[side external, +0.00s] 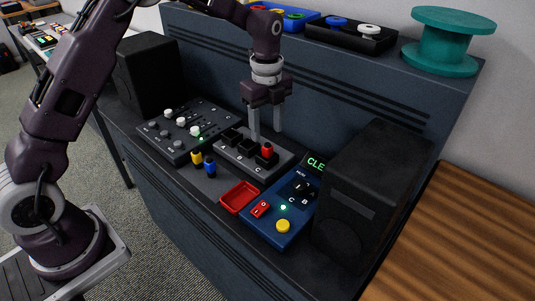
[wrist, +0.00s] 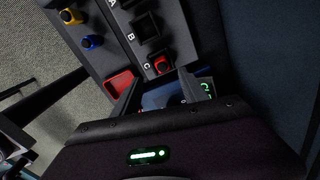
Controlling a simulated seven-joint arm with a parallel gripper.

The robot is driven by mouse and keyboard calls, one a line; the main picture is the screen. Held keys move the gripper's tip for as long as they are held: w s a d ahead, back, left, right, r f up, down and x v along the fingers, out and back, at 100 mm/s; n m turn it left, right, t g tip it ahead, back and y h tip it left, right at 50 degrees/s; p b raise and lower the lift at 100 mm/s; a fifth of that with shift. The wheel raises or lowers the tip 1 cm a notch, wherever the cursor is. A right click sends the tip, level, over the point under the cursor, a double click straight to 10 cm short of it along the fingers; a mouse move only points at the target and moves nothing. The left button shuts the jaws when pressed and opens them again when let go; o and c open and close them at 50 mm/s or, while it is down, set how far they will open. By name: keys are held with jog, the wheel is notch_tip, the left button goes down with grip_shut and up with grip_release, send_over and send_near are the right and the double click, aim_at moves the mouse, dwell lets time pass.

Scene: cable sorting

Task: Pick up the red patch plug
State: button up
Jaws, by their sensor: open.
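The red patch plug (side external: 267,150) sits upright in the socket at the C end of a dark grey socket block (side external: 226,153). It also shows in the wrist view (wrist: 161,66), beside the letter C. My gripper (side external: 266,134) points down with its two fingers apart and empty. In the side view its fingertips appear just above the plug and the block; the exact gap is hard to tell. In the wrist view the plug appears just beyond the fingertips (wrist: 159,77), roughly between them. The other two sockets look empty.
A yellow plug (side external: 196,158) and a blue plug (side external: 210,167) stand left of the block. A red tray (side external: 238,198) and a blue control panel (side external: 277,214) lie in front. A black speaker (side external: 372,195) stands right, another (side external: 152,72) left. A raised ledge runs behind.

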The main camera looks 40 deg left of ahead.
aim_at(268, 144)
jog(key=f, duration=0.6)
jog(key=shift+w+a+f, duration=0.1)
jog(key=shift+w+f, duration=0.1)
jog(key=shift+w, duration=0.1)
grip_shut()
